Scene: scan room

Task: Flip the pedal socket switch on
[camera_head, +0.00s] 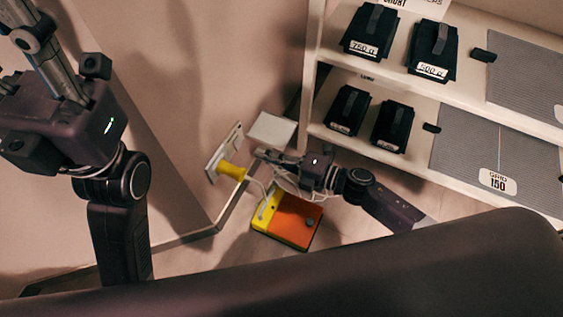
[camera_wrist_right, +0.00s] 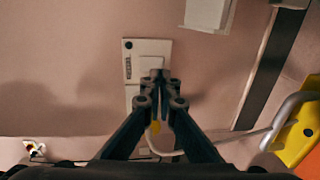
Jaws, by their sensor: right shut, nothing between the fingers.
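The pedal socket is a white wall plate (camera_head: 222,148) on the pink wall, with a yellow plug (camera_head: 231,171) at its lower part. In the right wrist view the plate (camera_wrist_right: 151,50) bears a dark round spot and a small label at its left. My right gripper (camera_wrist_right: 157,78) is shut and empty, its tips over the plate's middle; I cannot tell whether they touch. It hides part of the plate and plug, and I cannot make out the switch. In the head view my right gripper (camera_head: 262,155) is beside the plate. My left gripper (camera_head: 38,40) is at upper left, partly cut off.
An orange and yellow pedal unit (camera_head: 296,222) with a grey bar stands on the floor below my right gripper. A pale cable loops near it. A white box (camera_head: 271,131) is close behind the gripper. A shelf (camera_head: 450,92) with black weights and grids stands at right.

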